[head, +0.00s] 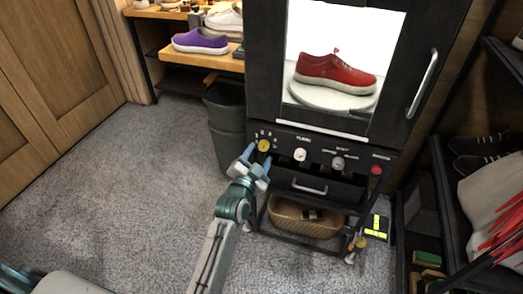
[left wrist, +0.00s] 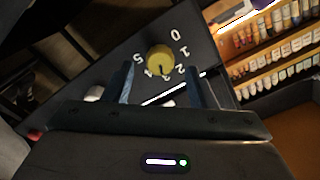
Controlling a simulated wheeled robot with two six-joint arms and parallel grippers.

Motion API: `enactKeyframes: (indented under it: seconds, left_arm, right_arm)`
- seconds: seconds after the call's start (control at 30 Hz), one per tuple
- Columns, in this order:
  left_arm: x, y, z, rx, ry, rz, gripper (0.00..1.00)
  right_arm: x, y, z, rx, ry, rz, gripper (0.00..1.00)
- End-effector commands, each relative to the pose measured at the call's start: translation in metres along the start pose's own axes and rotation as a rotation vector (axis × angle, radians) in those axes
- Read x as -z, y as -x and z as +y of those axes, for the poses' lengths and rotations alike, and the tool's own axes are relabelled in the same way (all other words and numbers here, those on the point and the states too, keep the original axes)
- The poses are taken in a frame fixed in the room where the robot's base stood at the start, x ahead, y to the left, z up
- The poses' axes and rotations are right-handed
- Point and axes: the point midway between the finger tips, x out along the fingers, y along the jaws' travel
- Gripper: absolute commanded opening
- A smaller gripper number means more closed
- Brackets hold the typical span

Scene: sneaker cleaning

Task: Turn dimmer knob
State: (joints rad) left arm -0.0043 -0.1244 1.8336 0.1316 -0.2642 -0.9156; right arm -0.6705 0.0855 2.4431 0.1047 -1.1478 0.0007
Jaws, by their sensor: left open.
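A yellow round knob (head: 264,145) sits at the left end of the dark control panel under the lit cabinet. In the left wrist view the yellow knob (left wrist: 160,57) is ringed by white numbers from 0 to 5, and a dark mark on its lower edge points near the 3. My left gripper (head: 257,159) is open just in front of and below the knob. In the left wrist view its two fingers (left wrist: 160,78) stand apart, either side of the knob's lower part, with nothing between them; contact is not visible. My right gripper is not in view.
The panel also has a white knob (head: 300,155), a grey knob (head: 338,163) and a red button (head: 376,170). A red sneaker (head: 335,72) sits inside the cabinet. A drawer handle (head: 309,187) and wicker basket (head: 290,218) are below. A dark bin (head: 227,135) stands left.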

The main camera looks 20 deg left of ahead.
Motion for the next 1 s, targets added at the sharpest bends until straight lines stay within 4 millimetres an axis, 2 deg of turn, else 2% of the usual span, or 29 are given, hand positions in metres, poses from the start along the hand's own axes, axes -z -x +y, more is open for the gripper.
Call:
enactKeyframes:
  seconds: [0.03,0.2,0.4,0.57,1.0]
  left_arm:
    - [-0.001,0.012,0.001,-0.001,0.002,-0.002,0.52]
    - [-0.001,0.045,0.001,-0.001,0.003,-0.002,0.52]
    - [-0.001,0.068,0.001,-0.001,0.001,-0.001,0.52]
    - [0.000,0.074,0.000,0.000,0.001,0.000,0.52]
    - [0.000,0.074,0.000,0.000,0.001,0.000,0.52]
  right_arm:
    - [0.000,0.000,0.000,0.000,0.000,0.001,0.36]
    - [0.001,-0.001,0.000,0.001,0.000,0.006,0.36]
    - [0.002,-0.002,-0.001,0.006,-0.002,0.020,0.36]
    - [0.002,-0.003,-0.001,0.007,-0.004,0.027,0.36]
    - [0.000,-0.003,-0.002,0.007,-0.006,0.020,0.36]
